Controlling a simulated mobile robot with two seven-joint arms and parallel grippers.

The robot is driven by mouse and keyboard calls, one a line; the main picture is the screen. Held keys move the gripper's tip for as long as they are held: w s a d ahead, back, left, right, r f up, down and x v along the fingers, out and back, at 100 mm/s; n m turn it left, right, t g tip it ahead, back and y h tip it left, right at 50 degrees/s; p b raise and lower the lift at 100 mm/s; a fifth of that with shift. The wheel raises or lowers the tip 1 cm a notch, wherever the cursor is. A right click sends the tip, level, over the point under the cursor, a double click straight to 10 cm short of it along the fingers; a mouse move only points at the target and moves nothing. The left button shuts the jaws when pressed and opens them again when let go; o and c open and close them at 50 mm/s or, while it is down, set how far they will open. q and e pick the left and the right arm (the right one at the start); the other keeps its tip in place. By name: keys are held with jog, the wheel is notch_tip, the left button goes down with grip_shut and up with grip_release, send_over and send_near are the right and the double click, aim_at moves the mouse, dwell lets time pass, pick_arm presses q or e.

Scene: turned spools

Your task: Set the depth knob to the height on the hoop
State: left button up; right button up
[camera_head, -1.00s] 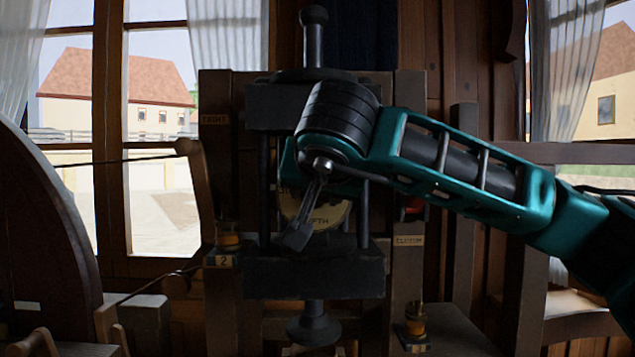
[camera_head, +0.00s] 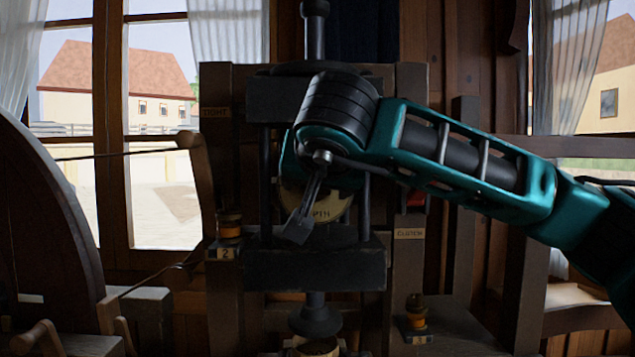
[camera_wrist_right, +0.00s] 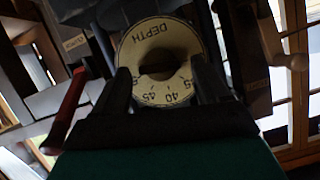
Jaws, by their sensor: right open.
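The depth knob is a pale round dial (camera_wrist_right: 162,60) marked DEPTH, with a dark centre. In the right wrist view its numbers, including 40 and 45, read upside down near the lower rim. My right gripper (camera_wrist_right: 163,82) is open, with one dark finger on each side of the dial; I cannot tell whether they touch it. In the head view my teal right arm covers most of the dial, and only its lower part (camera_head: 326,209) shows. I cannot make out a hoop with a readable height. My left gripper is not in view.
A red lever (camera_wrist_right: 70,105) stands beside the dial. A spool (camera_head: 229,224) sits on a ledge marked 2, and another (camera_head: 416,308) stands at lower right. A large dark wheel (camera_head: 40,215) fills the left side. A CLUTCH label (camera_head: 409,234) is on the right post.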

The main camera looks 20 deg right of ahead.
jog(key=b+v, duration=0.1)
jog(key=v, duration=1.2)
jog(key=shift+b, duration=0.3)
